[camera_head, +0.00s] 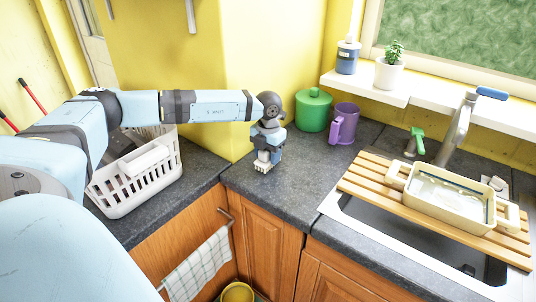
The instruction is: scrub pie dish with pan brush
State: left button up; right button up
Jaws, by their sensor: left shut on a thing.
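The pie dish (450,208) is a cream, rectangular dish with a handle at each end. It sits on the slatted wooden rack across the sink at the right, and its inside looks pale with darker marks. My left arm reaches in from the left, and its gripper (267,152) points down over the corner counter, well left of the dish. The gripper is shut on a small pale thing, seemingly the pan brush (263,164), mostly hidden by the fingers. Its lower end is close to the counter; I cannot tell whether it touches. My right gripper is out of view.
A green canister (313,112) and a purple mug (344,124) stand right of my gripper. A wooden rack (362,178) spans the sink, with a tap (458,125) behind. A white basket (118,201) stands at the left. The counter between gripper and sink is clear.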

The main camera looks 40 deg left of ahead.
pick_arm(q)
jog(key=shift+f, duration=0.2)
jog(key=shift+f, duration=0.2)
jog(key=o, duration=0.9)
jog(key=shift+c, duration=0.2)
